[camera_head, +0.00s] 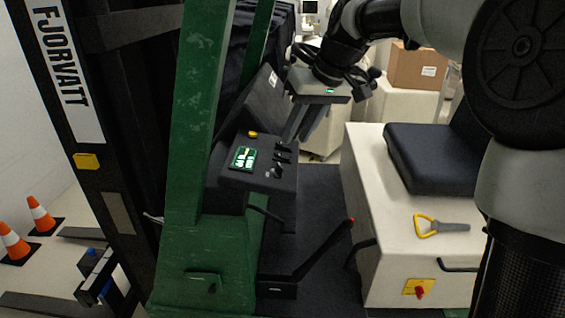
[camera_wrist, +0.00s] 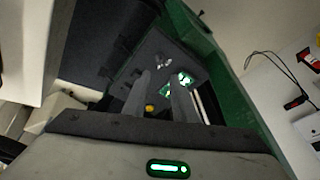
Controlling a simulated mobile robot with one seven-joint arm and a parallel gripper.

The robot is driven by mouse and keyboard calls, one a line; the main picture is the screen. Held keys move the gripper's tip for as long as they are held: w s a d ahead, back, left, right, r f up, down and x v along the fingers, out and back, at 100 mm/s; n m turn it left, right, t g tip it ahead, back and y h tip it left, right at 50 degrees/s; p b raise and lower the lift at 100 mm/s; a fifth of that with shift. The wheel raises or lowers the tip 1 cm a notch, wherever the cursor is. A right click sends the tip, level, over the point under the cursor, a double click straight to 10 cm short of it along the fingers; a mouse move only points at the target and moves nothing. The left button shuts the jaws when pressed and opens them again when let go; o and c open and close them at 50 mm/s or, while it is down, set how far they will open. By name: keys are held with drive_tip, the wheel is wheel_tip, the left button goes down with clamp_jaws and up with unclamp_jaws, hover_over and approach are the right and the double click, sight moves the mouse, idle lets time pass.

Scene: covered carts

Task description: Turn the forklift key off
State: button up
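The forklift's dark control panel (camera_head: 258,180) stands right of the green mast. It carries a lit green display (camera_head: 243,157), a yellow button (camera_head: 252,134) and several small black levers (camera_head: 282,153). A small silver piece (camera_head: 275,173), which looks like the key, is near the panel's front edge; it also shows beyond my fingertips in the wrist view (camera_wrist: 163,61). Its turn position is too small to tell. My gripper (camera_head: 290,137) points down above the back of the panel. Its fingers (camera_wrist: 160,75) are apart with nothing between them, and it appears clear of the silver piece.
A red knob (camera_head: 420,293) on a yellow plate is on the side of the cream body. The green mast (camera_head: 199,120) stands close left of the panel. A cardboard box (camera_head: 417,66) is behind.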

sight(281, 166)
drive_tip(key=x, duration=1.1)
drive_tip(key=shift+w+f, duration=0.1)
drive_tip(key=shift+f, duration=0.25)
drive_tip(key=shift+c, duration=0.4)
clamp_jaws()
